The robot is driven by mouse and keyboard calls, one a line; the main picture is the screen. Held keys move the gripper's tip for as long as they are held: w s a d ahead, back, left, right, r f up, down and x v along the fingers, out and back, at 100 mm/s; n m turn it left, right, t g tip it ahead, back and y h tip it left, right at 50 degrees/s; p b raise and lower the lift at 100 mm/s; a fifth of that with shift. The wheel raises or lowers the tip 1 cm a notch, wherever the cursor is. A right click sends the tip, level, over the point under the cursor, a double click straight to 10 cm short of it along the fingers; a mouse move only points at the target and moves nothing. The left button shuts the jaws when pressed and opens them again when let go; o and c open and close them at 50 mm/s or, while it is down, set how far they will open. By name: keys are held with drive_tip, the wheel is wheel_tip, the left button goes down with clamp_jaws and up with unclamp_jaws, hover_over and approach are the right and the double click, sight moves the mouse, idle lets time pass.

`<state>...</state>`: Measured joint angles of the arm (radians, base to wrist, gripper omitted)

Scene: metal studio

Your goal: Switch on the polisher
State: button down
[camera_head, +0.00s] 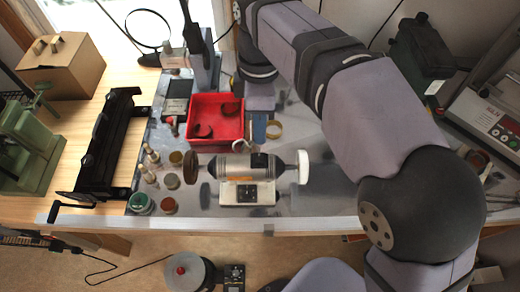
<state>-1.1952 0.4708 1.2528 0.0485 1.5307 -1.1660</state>
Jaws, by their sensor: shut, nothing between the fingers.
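The polisher (226,167) sits near the front edge of the bench. It has a grey motor body, a brown wheel (190,167) on its left end and a white wheel (303,167) on its right end. Its pale base box (238,194) faces the front, with a small dark plate (247,193) in the middle that looks like the switch panel. I cannot read the switch position. My arm reaches from the lower right to the back and bends down behind the polisher. I cannot make out my gripper's fingers; the wrist hides them.
A red tray (216,118) stands behind the polisher. Small jars (140,202) stand to its left. A black long machine (105,145) and a green machine (30,145) are farther left. A control box (490,118) is at the right. A round pot with a red knob (190,272) is below the front edge.

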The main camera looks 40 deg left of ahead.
sight(260, 162)
drive_tip(key=f, duration=0.2)
drive_tip(key=f+p, duration=0.1)
drive_tip(key=f, duration=0.2)
drive_tip(key=f+p, duration=0.1)
drive_tip(key=f, duration=0.1)
drive_tip(key=shift+s+d+f, duration=0.3)
drive_tip(key=shift+s+d, duration=0.05)
